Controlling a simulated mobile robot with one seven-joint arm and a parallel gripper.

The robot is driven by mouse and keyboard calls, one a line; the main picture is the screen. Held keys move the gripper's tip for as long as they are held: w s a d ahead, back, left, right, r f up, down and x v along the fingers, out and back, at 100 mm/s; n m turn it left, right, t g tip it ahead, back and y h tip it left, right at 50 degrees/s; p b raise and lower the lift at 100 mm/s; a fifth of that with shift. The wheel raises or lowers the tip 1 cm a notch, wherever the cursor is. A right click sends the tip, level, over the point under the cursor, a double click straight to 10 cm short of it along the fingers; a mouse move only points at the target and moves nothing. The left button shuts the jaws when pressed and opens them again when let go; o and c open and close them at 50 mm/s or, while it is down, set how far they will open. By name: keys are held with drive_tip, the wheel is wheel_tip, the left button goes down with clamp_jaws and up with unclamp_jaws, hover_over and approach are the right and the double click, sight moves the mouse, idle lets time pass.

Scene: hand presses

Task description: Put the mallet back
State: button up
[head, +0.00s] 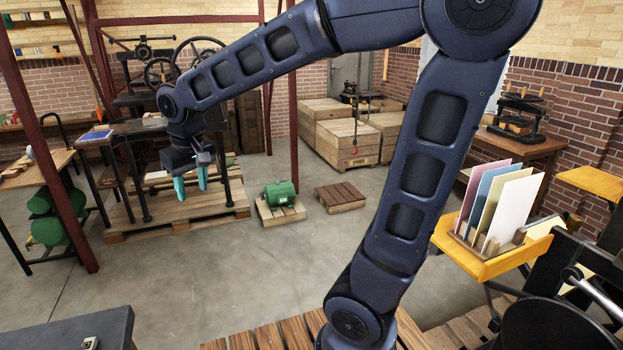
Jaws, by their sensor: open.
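My gripper (190,183) hangs from my arm left of the picture's middle. Its two teal fingers point down and stand apart, with nothing seen between them. I cannot make out a mallet for certain. Small wooden pieces (18,166) lie on the workbench (50,162) at the far left, too small to tell apart. In the picture my gripper is to the right of that bench, in front of a wooden pallet (200,208) bearing a large press.
A green motor (279,193) sits on a small pallet at the middle. A yellow tray (480,268) with upright sheets is at right. The concrete floor (190,275) in front is clear.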

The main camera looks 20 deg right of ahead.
drive_tip(key=s+d+m+t, duration=0.1)
drive_tip(key=s+d+m, duration=0.2)
drive_tip(key=d, duration=1.2)
drive_tip(key=s+d+m+t+h, duration=0.1)
drive_tip(key=s+d+m, duration=0.2)
drive_tip(key=d, duration=1.1)
drive_tip(key=shift+d+f+m+t, duration=0.3)
drive_tip(key=shift+d+f, duration=0.1)
